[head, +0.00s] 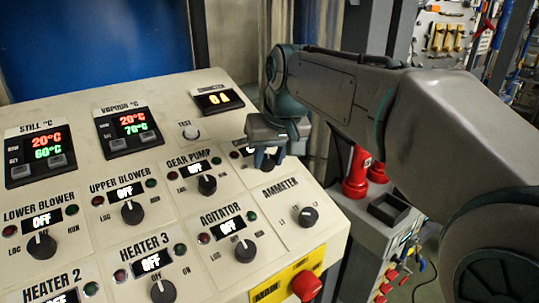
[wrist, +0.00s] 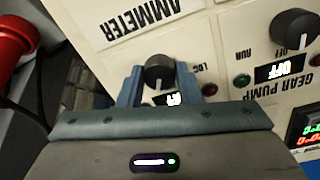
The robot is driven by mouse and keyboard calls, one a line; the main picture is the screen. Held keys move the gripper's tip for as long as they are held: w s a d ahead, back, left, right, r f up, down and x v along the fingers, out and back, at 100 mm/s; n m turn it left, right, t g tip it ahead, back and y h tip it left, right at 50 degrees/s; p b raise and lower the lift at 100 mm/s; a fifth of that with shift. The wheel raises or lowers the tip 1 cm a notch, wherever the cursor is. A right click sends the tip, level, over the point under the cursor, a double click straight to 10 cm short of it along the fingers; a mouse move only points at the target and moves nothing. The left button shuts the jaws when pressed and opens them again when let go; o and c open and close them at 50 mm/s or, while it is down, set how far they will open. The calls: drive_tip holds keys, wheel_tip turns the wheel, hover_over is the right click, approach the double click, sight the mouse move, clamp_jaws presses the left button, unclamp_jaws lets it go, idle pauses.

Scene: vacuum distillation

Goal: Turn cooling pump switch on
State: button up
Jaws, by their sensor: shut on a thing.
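A black rotary knob (head: 268,164) sits at the panel's upper right edge, beside the gear pump switch; its name label is covered by my gripper. My gripper (head: 267,156) is over it, with its fingers down at the panel. In the wrist view, the blue fingers of my gripper (wrist: 158,82) are shut on the dark knob (wrist: 158,70), one on each side. A red lamp and the letters LOC show beside it. Its small display (wrist: 174,99) is mostly hidden by the gripper, so its reading cannot be told.
The gear pump knob (head: 207,185) is close on the left, its display reading OFF. The ammeter knob (head: 308,217) is just below. Several other blower, heater and agitator switches read OFF. A red main knob (head: 306,286) stands out at the panel's lower edge.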

drive_tip(key=m, duration=0.6)
drive_tip(key=shift+r+p, duration=0.1)
drive_tip(key=shift+p, duration=0.2)
drive_tip(key=shift+m, duration=0.3)
drive_tip(key=o, duration=1)
drive_tip(key=shift+c, duration=0.2)
drive_tip(key=v, duration=1.3)
drive_tip(key=shift+r, duration=0.4)
drive_tip(key=shift+d, duration=0.1)
